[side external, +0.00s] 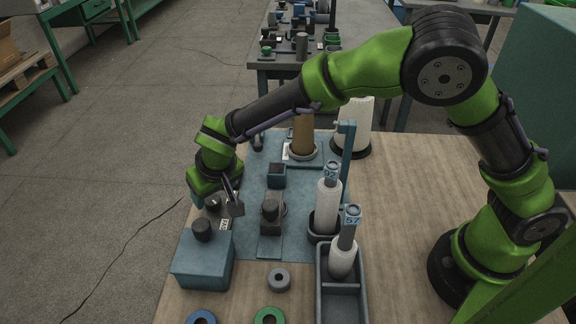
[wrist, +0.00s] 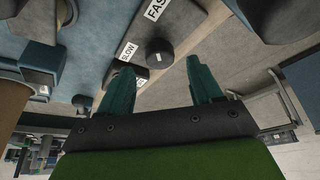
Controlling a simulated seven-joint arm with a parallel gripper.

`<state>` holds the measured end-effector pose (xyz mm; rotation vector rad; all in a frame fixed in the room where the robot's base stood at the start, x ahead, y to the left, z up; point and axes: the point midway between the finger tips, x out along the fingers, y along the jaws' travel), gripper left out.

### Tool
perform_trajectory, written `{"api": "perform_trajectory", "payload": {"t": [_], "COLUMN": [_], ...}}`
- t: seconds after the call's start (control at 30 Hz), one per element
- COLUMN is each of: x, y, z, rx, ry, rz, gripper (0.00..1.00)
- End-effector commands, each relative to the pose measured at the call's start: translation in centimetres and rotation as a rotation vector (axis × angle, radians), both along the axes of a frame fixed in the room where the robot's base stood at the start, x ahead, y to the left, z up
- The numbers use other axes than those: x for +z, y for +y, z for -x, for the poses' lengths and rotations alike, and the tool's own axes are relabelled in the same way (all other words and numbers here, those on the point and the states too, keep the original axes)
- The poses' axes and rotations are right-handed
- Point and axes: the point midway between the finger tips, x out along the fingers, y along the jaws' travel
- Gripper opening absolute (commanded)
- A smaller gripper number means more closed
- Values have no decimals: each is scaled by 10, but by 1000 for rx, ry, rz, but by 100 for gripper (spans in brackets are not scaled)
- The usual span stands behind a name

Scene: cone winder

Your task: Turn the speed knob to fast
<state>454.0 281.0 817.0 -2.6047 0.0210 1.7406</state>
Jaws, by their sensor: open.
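The speed knob (wrist: 160,53) is a dark round knob on a grey plate in the wrist view. A white FAST label (wrist: 155,10) and a white SLOW label (wrist: 126,52) lie beside it, with another label partly hidden by a finger. Which label the knob points at is too small to tell. My gripper (wrist: 158,66) is open, its two teal fingers apart, with the knob showing between and just beyond the tips. In the side view my gripper (side external: 232,200) is low over the left table edge, next to the small dark knob (side external: 213,202), partly hiding the plate.
A blue box (side external: 203,262) with a black button stands close in front of my gripper. A grey block with a dark knob (side external: 270,210) is just right. White-yarn spindles (side external: 327,205) and a brown cone (side external: 303,135) stand farther right and back.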

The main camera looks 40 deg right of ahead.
Motion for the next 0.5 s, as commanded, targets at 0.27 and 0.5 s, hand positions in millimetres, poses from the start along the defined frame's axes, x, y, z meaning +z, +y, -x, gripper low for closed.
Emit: {"api": "perform_trajectory", "payload": {"t": [0.27,0.5], "x": [66,109], "y": [2,1], "z": [27,45], "rx": [2,2], "ry": [-3,-2], "rz": [-5,-4], "gripper": [64,64]}}
